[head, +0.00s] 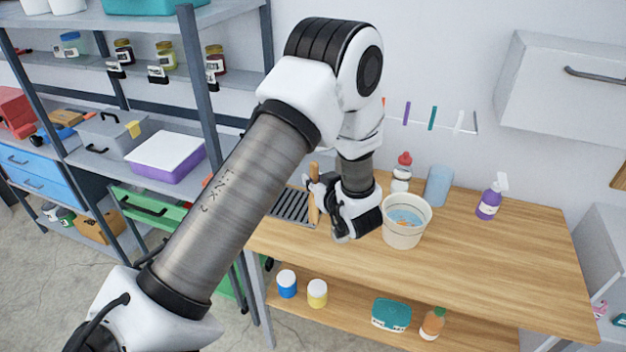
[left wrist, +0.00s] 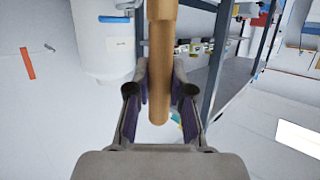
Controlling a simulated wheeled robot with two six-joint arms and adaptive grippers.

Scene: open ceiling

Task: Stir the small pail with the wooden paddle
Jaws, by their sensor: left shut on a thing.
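The small pail (head: 404,236) is a cream, open bucket on the wooden workbench, with blue contents and some orange bits inside. My left gripper (head: 315,186) is just left of the pail, above the bench, and apart from it. It is shut on the wooden paddle (head: 313,205), which stands roughly upright in its fingers. In the left wrist view, the paddle's rounded wooden end (left wrist: 160,85) lies between the two fingers of the left gripper (left wrist: 160,90). The paddle's other end is out of that view. My right gripper is not in view.
Behind the pail stand a red-capped bottle (head: 402,172) and a blue cylinder (head: 438,186). A purple spray bottle (head: 490,198) is to the right. A dark slatted grate (head: 290,206) lies at the bench's left end. The bench front (head: 480,270) is clear. Shelving stands at left.

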